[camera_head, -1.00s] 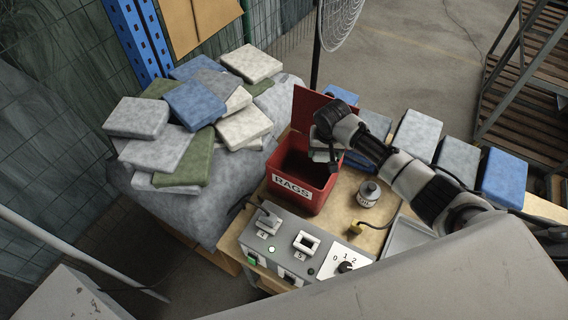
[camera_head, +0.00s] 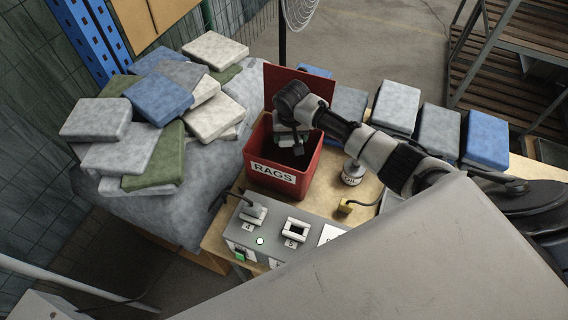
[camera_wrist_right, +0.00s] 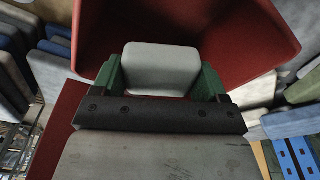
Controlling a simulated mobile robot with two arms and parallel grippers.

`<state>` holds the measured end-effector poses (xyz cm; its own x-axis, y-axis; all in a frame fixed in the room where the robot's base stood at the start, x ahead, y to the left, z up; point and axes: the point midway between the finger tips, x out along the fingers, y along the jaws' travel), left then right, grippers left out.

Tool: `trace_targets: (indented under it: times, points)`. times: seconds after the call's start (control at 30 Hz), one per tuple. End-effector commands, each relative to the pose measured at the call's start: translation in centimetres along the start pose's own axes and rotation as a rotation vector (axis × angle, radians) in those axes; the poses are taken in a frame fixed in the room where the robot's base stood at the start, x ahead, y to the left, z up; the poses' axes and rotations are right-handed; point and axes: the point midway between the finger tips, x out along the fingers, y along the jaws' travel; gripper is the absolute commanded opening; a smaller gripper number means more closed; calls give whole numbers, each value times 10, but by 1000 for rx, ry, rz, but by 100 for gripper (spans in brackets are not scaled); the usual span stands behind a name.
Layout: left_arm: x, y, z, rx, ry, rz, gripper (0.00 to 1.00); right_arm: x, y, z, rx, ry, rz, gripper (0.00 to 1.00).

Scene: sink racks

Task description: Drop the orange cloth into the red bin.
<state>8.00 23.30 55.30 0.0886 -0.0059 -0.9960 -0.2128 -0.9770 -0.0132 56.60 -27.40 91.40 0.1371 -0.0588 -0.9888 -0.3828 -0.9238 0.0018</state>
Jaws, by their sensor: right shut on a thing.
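The red bin (camera_head: 276,181) with a RAGS label stands open on the wooden table, its lid (camera_head: 283,79) raised at the back. My right gripper (camera_head: 297,147) is over the bin's mouth, pointing down. In the right wrist view its green fingers (camera_wrist_right: 161,80) are shut on a light grey block-like cloth (camera_wrist_right: 160,57). The bin's red inside (camera_wrist_right: 235,35) shows beyond it. I see no orange cloth; the held piece looks grey. My left gripper is not in view.
A grey-covered heap (camera_head: 160,208) with folded cloths stands left of the bin. A control box (camera_head: 266,238) is in front, an oil can (camera_head: 352,174) to the right. Several grey and blue folded pieces (camera_head: 439,132) line the table's back right.

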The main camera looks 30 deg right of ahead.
Motion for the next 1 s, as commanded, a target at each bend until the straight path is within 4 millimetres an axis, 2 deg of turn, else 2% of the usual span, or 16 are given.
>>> trace_targets:
  times: [0.27, 0.3, 0.43, 0.47, 0.77, 0.87, 1.0]
  points:
    - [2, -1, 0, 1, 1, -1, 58, 1, 0, 0, 0, 1, 0, 55]
    - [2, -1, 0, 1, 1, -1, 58, 1, 0, 0, 0, 1, 0, 78]
    - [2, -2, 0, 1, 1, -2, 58, 1, 0, 0, 0, 1, 0, 98]
    - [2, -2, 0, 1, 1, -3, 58, 1, 0, 0, 0, 1, 0, 100]
    - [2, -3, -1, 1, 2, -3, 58, -5, 0, 0, 0, 2, -2, 100]
    - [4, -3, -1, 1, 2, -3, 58, -18, -1, 0, -1, 4, -3, 100]
    - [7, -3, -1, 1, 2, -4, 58, -47, 0, -1, -1, 6, -3, 100]
